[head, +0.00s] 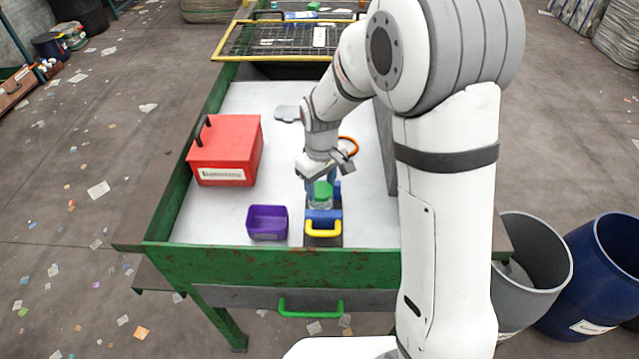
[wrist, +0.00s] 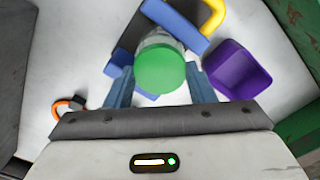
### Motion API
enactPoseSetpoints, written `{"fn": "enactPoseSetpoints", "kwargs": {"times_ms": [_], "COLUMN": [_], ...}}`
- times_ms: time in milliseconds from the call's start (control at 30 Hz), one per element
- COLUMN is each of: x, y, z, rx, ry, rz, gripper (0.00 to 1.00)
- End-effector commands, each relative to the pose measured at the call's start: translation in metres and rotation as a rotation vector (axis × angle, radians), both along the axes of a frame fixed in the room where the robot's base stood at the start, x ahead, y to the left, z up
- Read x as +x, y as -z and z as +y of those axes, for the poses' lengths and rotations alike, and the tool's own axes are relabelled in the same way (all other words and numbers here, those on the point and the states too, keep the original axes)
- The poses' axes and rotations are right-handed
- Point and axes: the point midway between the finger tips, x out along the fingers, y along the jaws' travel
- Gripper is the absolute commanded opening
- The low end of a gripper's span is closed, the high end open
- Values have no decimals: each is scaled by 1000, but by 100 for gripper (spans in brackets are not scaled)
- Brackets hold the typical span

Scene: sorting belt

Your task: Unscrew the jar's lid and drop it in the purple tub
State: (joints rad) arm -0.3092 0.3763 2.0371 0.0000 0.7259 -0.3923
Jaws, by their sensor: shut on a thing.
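The jar (wrist: 158,38) is clear, with a green lid (wrist: 160,70) on its top. It stands upright between the blue jaws of a holder (wrist: 178,22) that has a yellow handle. In the head view the green lid (head: 322,190) shows just below my gripper (head: 320,182). In the wrist view my gripper (wrist: 160,88) has one blue finger on each side of the lid and is shut on it. The purple tub (head: 267,222) stands left of the holder in the head view and looks empty. It also shows right of the jar in the wrist view (wrist: 236,70).
A red box (head: 226,150) with a black handle stands at the left of the white tabletop. A grey upright panel (head: 386,150) stands on the right. An orange ring (head: 349,145) lies behind my gripper. The green table edge (head: 270,262) runs along the front.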

Motion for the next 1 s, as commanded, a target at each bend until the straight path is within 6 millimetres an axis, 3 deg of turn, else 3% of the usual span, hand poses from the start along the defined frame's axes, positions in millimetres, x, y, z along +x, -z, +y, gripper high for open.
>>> {"fn": "enactPoseSetpoints", "kwargs": {"times_ms": [133,167,467,767,1000], "x": [-3,-3,-2,-1,0], "y": [5,5,2,-1,-19], "z": [-1,-1,-1,0,0], "rx": [-3,-3,-2,-2,-1], "ry": [-177,-199,-189,-187,-187], "rz": [11,11,6,3,1], "gripper": [29,50,75,75,75]}}
